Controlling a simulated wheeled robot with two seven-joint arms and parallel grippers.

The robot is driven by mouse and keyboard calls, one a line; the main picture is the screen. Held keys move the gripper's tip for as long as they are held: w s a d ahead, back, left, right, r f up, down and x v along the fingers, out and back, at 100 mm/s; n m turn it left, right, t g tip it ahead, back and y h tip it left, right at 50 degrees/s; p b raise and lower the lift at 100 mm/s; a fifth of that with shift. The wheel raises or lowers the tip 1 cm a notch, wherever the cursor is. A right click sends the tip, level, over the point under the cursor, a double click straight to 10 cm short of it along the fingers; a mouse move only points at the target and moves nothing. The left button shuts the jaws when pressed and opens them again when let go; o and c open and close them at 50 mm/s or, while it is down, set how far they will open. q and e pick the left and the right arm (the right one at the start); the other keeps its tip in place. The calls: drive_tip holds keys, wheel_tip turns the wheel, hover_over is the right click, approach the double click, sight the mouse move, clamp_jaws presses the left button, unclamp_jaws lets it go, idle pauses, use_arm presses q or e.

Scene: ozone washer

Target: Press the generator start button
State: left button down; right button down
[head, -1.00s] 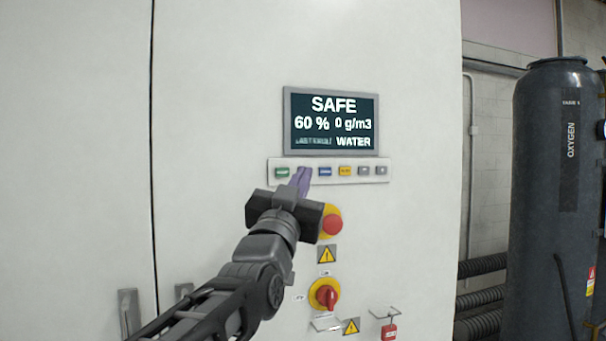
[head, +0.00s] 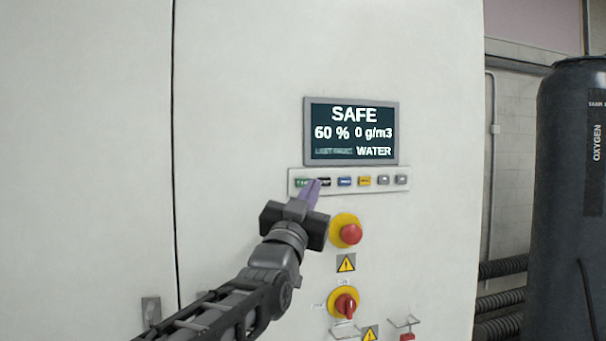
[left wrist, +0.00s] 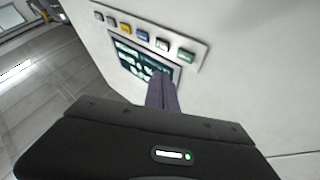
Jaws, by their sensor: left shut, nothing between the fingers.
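The button strip (head: 348,190) on the white cabinet holds a row of small buttons. The green button (head: 302,183) is leftmost, with the black button (head: 325,181) beside it; their labels are too small to read surely. My left gripper (head: 314,184) is shut and empty, its purple fingertips in front of the strip between these two buttons in the head view. In the left wrist view, the green button (left wrist: 186,56) and black button (left wrist: 162,44) show beyond the left gripper's fingertips (left wrist: 160,76). I cannot tell whether the tips touch anything. My right gripper is out of view.
A screen (head: 351,131) above the strip reads SAFE, 60 %, 0 g/m3, WATER. Below are a red emergency button (head: 351,234) on yellow and a red rotary switch (head: 346,303). A dark oxygen tank (head: 563,200) stands at right. Bare cabinet front lies left.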

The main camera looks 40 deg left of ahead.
sight(302, 183)
use_arm(q)
drive_tip(key=shift+w+a, duration=0.5)
drive_tip(key=shift+a, duration=0.2)
drive_tip(key=shift+w+a, duration=0.45)
drive_tip(key=shift+a, duration=0.25)
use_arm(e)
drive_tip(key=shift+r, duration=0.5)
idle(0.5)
use_arm(q)
drive_tip(key=shift+w+a, duration=0.25)
drive_tip(key=shift+a, duration=0.1)
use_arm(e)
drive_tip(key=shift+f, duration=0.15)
use_arm(q)
drive_tip(key=shift+w+a, duration=0.2)
drive_tip(key=shift+a, duration=0.1)
idle(0.5)
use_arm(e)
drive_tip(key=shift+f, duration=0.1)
use_arm(q)
drive_tip(key=shift+s+d+b, duration=0.45)
drive_tip(key=shift+d+b, duration=0.2)
drive_tip(key=shift+b, duration=0.2)
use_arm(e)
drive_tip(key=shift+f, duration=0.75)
